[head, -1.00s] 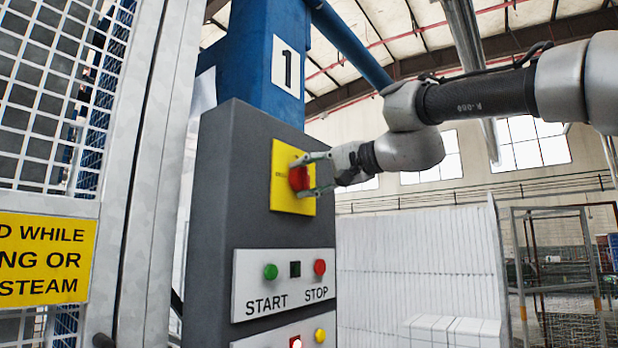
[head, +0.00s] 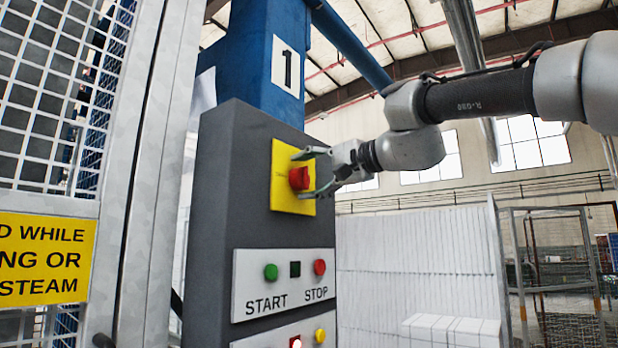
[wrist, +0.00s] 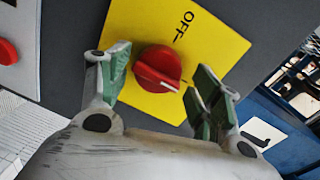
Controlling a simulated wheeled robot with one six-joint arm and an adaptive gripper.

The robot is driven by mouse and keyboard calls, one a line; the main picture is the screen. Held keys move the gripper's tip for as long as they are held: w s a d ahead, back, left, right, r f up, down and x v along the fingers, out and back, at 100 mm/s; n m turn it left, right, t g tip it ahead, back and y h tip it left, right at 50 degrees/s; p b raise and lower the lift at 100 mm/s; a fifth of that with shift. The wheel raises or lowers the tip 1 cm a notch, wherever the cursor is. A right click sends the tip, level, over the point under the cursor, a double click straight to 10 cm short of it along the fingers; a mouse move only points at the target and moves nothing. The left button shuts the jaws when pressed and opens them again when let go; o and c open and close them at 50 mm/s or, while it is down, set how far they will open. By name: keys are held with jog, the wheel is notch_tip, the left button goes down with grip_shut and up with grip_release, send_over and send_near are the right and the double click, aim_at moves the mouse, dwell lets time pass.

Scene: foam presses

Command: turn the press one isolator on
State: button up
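The press one isolator is a red rotary knob (head: 299,178) on a yellow plate (head: 283,196), on the grey control post below the sign "1". In the wrist view the knob (wrist: 158,68) has a raised grip with a white line running toward the lower right. The word OFF (wrist: 182,24) is printed above the knob there, and the line does not point at it. My gripper (head: 299,176) is open, its fingers on either side of the knob. In the wrist view the fingers (wrist: 158,72) show gaps to the knob, with nothing held.
Below the isolator a white panel (head: 283,302) carries a green START button (head: 271,272) and a red STOP button (head: 319,267). A mesh guard with a yellow warning sign (head: 42,256) stands at left. White blocks (head: 452,330) and a metal rack lie at right, beyond my arm.

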jog(key=f+v, duration=0.1)
jog(key=v, duration=1.1)
jog(key=shift+r, duration=0.4)
jog(key=d+f+n+g+h, duration=0.1)
jog(key=d+f+n+h, duration=0.3)
jog(key=f, duration=0.7)
jog(key=d+f+m+g+h, duration=0.1)
jog(key=d+f+g+h, duration=0.15)
jog(key=d+f, duration=0.65)
jog(key=s+d+f+g+h, duration=0.1)
jog(key=s+d+f, duration=0.3)
jog(key=f, duration=0.4)
jog(key=s+d+f+n+h, duration=0.1)
jog(key=s+d+f+h, duration=0.2)
jog(key=s+f, duration=0.4)
jog(key=s+d+f+n+g+h, duration=0.1)
jog(key=s+d+f+h, duration=0.2)
jog(key=f, duration=0.6)
jog(key=shift+s+d+f+g, duration=0.2)
jog(key=shift+s+d+g, duration=0.15)
jog(key=shift+s+d, duration=0.85)
